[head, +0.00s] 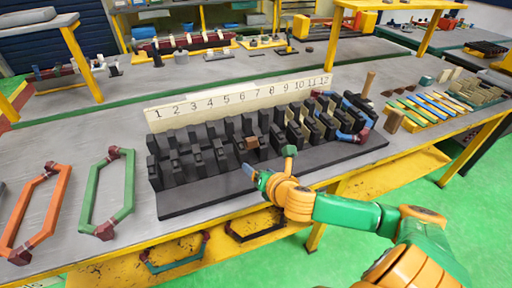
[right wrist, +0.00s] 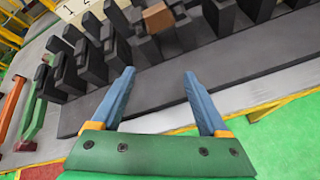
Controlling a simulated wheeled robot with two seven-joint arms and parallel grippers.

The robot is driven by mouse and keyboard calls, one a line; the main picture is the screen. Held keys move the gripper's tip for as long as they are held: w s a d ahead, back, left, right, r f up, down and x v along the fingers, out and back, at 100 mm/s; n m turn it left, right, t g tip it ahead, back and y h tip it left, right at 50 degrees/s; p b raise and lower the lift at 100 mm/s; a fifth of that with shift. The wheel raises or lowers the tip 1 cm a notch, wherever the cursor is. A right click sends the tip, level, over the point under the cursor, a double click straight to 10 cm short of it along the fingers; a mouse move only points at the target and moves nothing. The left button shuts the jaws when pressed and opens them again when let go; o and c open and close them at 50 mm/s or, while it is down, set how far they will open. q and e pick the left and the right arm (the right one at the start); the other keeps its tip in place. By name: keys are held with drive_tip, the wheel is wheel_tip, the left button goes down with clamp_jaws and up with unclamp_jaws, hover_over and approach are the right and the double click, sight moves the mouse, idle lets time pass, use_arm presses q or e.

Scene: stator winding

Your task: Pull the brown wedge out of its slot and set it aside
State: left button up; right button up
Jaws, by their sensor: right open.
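The brown wedge (head: 251,142) sits among the black teeth of the stator (head: 230,195), near the middle of its front row. It also shows in the right wrist view (right wrist: 157,18) at the top, sticking up above the dark teeth. My right gripper (head: 268,162) is at the front edge of the stator, just in front of the wedge. Its blue fingers are spread wide with nothing between them, and they point toward the wedge in the right wrist view (right wrist: 158,74). The wedge's lower part is hidden in the slot. My left gripper is not in view.
A numbered board (head: 240,97) stands behind the teeth. An orange coil (head: 40,210) and a green coil (head: 107,195) lie on the left. Blue and red coil parts (head: 350,120) sit at the stator's right end. Strips and a brown block (head: 394,121) lie farther right.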

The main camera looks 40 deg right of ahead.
sight(252, 140)
wheel_tip(252, 140, up, 5)
drive_tip(key=w+d+n+t, duration=0.1)
drive_tip(key=w+d+n, duration=0.1)
drive_tip(key=n, duration=0.3)
drive_tip(key=shift+w+d+n+t, duration=0.3)
drive_tip(key=shift+w+n, duration=0.1)
drive_tip(key=shift+d, duration=0.1)
drive_tip(key=x, duration=0.7)
drive_tip(key=shift+d+f, duration=0.1)
drive_tip(key=shift+d, duration=0.05)
drive_tip(key=shift+p, duration=0.3)
clamp_jaws()
